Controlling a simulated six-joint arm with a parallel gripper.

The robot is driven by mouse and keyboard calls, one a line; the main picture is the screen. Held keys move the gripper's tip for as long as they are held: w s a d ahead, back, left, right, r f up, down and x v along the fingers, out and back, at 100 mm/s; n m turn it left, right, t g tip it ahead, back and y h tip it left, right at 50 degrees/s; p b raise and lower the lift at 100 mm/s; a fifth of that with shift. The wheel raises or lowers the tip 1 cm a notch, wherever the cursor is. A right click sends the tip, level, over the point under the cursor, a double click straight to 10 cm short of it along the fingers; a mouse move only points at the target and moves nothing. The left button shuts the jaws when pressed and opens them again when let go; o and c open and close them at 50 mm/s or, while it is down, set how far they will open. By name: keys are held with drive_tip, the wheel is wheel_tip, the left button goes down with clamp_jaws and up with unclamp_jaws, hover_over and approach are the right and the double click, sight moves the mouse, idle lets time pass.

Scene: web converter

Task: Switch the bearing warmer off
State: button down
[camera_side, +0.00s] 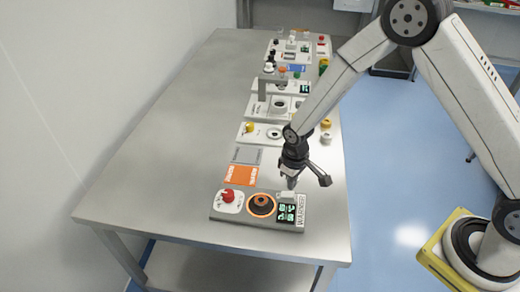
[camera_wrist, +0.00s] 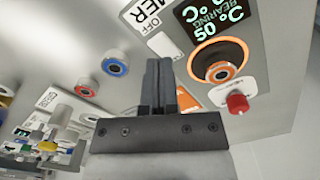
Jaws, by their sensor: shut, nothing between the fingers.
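The bearing warmer (camera_side: 240,219) is a grey panel at the near end of the table. It carries a red knob (camera_side: 228,196), a dark cone in an orange ring (camera_side: 261,205) and a lit display (camera_side: 287,213). In the wrist view, the display (camera_wrist: 209,22) reads "50 °C" and "BEARING". A white switch plate (camera_wrist: 160,43) marked "OFF" lies beside it. My gripper (camera_side: 290,186) points down over the display end of the panel. In the wrist view, its dark fingers (camera_wrist: 158,62) are together and empty, tips close to the switch plate. I cannot tell whether they touch it.
An orange card (camera_side: 241,175) and a grey card (camera_side: 247,155) lie behind the warmer. Several other panels and small parts line the table's right side, including a panel with a yellow knob (camera_side: 249,127). The table's left half (camera_side: 160,150) is clear.

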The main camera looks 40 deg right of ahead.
sight(290, 194)
drive_tip(key=shift+f, duration=1.5)
idle(1.4)
drive_tip(key=shift+r, duration=3.5)
drive_tip(key=shift+r, duration=0.1)
drive_tip(key=shift+s+d+r, duration=0.1)
drive_tip(key=shift+d+r, duration=0.05)
drive_tip(key=shift+r, duration=0.05)
drive_tip(key=s+d+r+m+t, duration=0.2)
drive_tip(key=s+d+r+m, duration=0.1)
drive_tip(key=s+d+r, duration=0.4)
drive_tip(key=shift+s+r+t, duration=0.3)
drive_tip(key=shift+s+r, duration=1.4)
drive_tip(key=shift+s, duration=1.35)
